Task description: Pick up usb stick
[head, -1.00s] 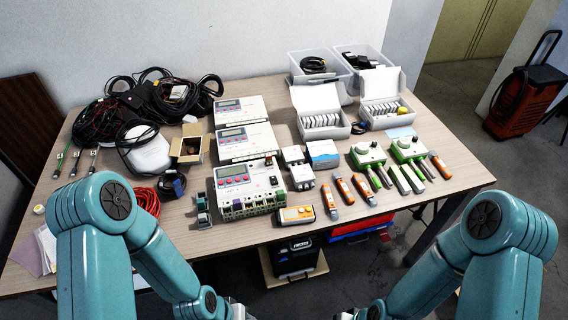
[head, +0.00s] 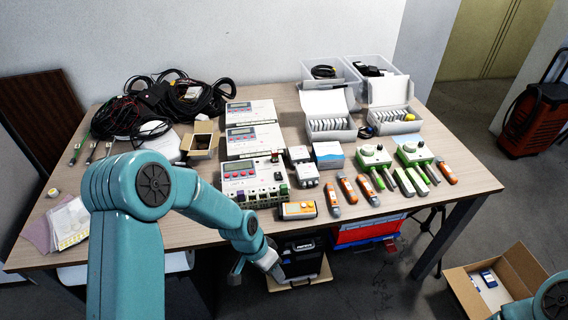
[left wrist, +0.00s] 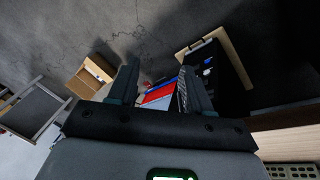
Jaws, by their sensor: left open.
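I cannot pick out a usb stick for certain; a small blue-and-white item (head: 488,280) lies in the open cardboard box (head: 460,292) on the floor at the lower right, too small to identify. My left gripper (head: 279,272) is in front of the table's front edge, below the tabletop, near the black case. In the left wrist view its two fingers (left wrist: 157,88) are apart with nothing held between them; the floor and the red and blue crates show beyond. My right gripper is out of view; only part of my right arm shows in the lower right corner.
The table (head: 345,232) carries meters (head: 253,178), an orange tester (head: 298,210), several orange-and-grey tools, cables (head: 160,100) and white boxes (head: 325,118). Below its front edge are a black case (head: 302,262) and a red-and-blue crate (head: 368,230). Floor between crate and cardboard box is clear.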

